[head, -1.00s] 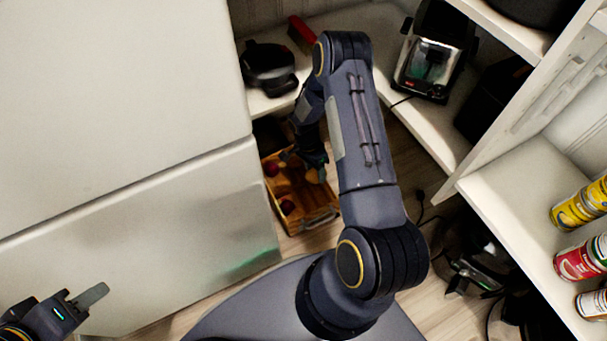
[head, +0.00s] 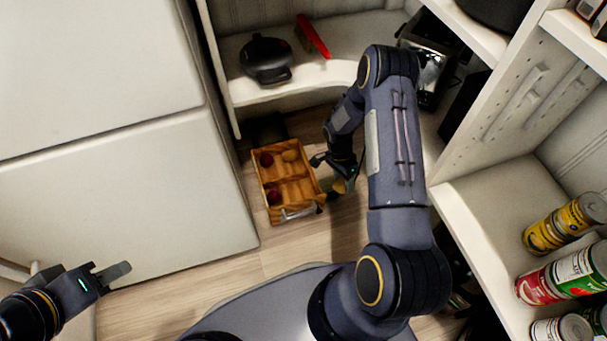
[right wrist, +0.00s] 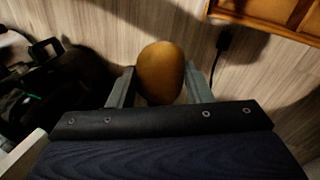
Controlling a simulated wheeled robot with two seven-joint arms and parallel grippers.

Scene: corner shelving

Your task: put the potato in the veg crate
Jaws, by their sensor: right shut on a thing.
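The veg crate is a wooden box (head: 262,203) with dividers on the floor, left of my right arm in the head view; its edge shows at the top right of the right wrist view (right wrist: 265,17). Red round items (head: 266,160) and a tan one (head: 290,156) lie inside. My right gripper (head: 343,181) is just right of the crate. It is shut on the brown potato (right wrist: 160,73), which sits between its fingers, apart from the crate in the wrist view. My left gripper (head: 112,273) is at the lower left; its jaw gap is unclear.
A white cabinet (head: 110,190) stands left of the crate. A shelf behind holds a black appliance (head: 266,60) and a red object (head: 312,36). A dark plug (right wrist: 224,40) lies on the floor. Floor in front of the crate is clear.

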